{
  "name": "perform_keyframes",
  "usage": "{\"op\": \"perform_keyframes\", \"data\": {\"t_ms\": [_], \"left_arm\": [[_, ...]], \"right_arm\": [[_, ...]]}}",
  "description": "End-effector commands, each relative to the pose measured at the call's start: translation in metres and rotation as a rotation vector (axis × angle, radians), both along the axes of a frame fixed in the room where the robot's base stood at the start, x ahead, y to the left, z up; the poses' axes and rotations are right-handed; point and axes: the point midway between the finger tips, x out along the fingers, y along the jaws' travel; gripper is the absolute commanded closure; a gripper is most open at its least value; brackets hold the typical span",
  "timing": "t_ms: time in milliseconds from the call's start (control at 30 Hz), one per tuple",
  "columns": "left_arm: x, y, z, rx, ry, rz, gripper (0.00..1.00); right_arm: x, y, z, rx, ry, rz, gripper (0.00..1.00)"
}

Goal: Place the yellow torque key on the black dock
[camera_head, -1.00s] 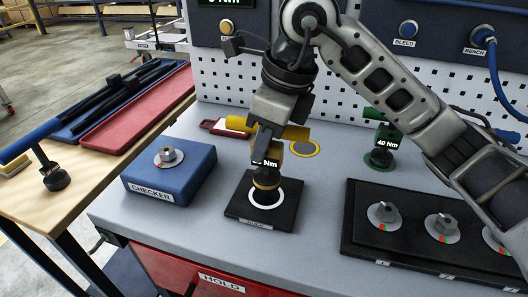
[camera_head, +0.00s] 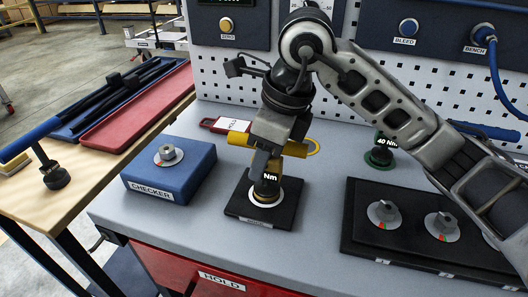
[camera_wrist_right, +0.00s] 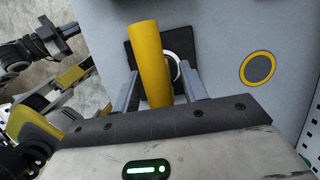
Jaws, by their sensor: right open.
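The yellow torque key (camera_head: 296,148) stands over the white ring of the black dock (camera_head: 284,213). Its dark lower end appears to rest inside the ring, and the display reads "Nm", partly covered. My right gripper (camera_head: 270,150) is right at the key and hides much of it. In the right wrist view the yellow handle (camera_wrist_right: 150,60) lies between the two spread fingers of my right gripper (camera_wrist_right: 158,92), with gaps on both sides. A dark mechanical part at the left of that view may be my left gripper (camera_wrist_right: 50,38), but its jaws are unclear.
A blue checker block (camera_head: 185,180) stands left of the dock. A black board with several hex fittings (camera_head: 365,238) lies to the right. A green key (camera_head: 380,157) stands behind it. A yellow ring marking (camera_wrist_right: 258,68) is on the table. A red tag (camera_head: 222,124) lies behind.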

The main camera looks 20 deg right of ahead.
Motion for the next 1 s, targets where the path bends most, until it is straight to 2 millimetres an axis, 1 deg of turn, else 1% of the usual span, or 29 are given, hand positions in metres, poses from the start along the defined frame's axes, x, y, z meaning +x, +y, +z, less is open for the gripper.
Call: {"op": "perform_keyframes", "data": {"t_ms": [67, 167, 500, 600, 700, 800, 1000], "left_arm": [[-0.001, 0.0, 0.005, 0.003, 0.001, 0.0, 1.0], [-0.001, 0.0, 0.003, 0.004, 0.002, 0.0, 1.0], [-0.003, 0.001, 0.001, 0.012, 0.013, -0.002, 1.0], [-0.003, 0.002, 0.0, 0.017, 0.016, -0.002, 1.0], [-0.004, 0.002, 0.0, 0.02, 0.018, -0.003, 1.0], [-0.002, 0.002, 0.001, 0.022, 0.014, -0.003, 1.0], [0.0, 0.002, 0.003, 0.023, 0.006, -0.004, 1.0]], "right_arm": [[0.0, 0.0, 0.006, 0.001, 0.001, 0.0, 0.57], [-0.001, -0.003, 0.016, 0.001, -0.003, -0.001, 0.57], [-0.012, -0.019, 0.088, -0.001, -0.006, -0.003, 0.57], [-0.015, -0.023, 0.103, -0.001, -0.004, -0.002, 0.57], [-0.016, -0.025, 0.113, -0.001, -0.003, -0.001, 0.57], [-0.018, -0.026, 0.118, 0.0, 0.0, 0.0, 0.57], [-0.018, -0.027, 0.119, 0.0, 0.0, 0.0, 0.57]]}}
